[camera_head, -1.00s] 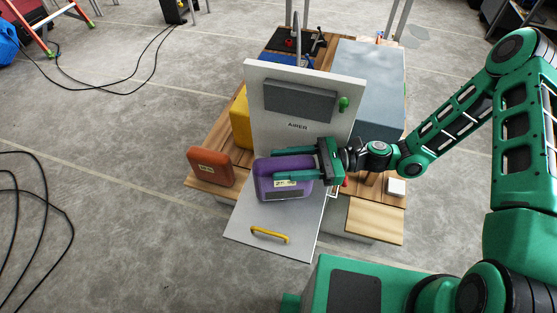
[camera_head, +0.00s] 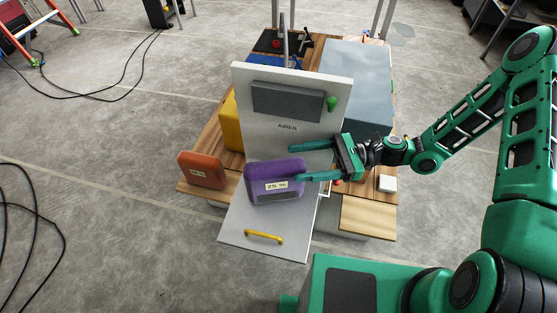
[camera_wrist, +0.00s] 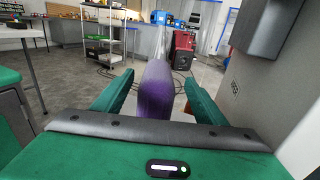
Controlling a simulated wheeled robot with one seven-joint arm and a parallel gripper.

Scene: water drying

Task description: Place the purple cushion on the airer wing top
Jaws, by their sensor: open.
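The purple cushion (camera_head: 273,186) stands on edge on the white airer wing (camera_head: 262,225), at its inner end close in front of the upright airer panel (camera_head: 268,135). Its labelled face is towards the head camera. My gripper (camera_head: 296,161) is open at the cushion's upper right, fingers pointing left. The nearer fingertip overlaps the cushion's right edge in the head view; I cannot tell whether it touches. In the wrist view the cushion (camera_wrist: 155,92) shows edge-on between the spread fingers (camera_wrist: 155,88), with gaps on both sides.
An orange cushion (camera_head: 202,170) stands left on the wooden table, with a yellow block (camera_head: 229,118) behind it. A large grey box (camera_head: 358,85) is behind my gripper. A yellow handle (camera_head: 264,237) rises near the wing's front edge. A small white block (camera_head: 387,183) lies at right.

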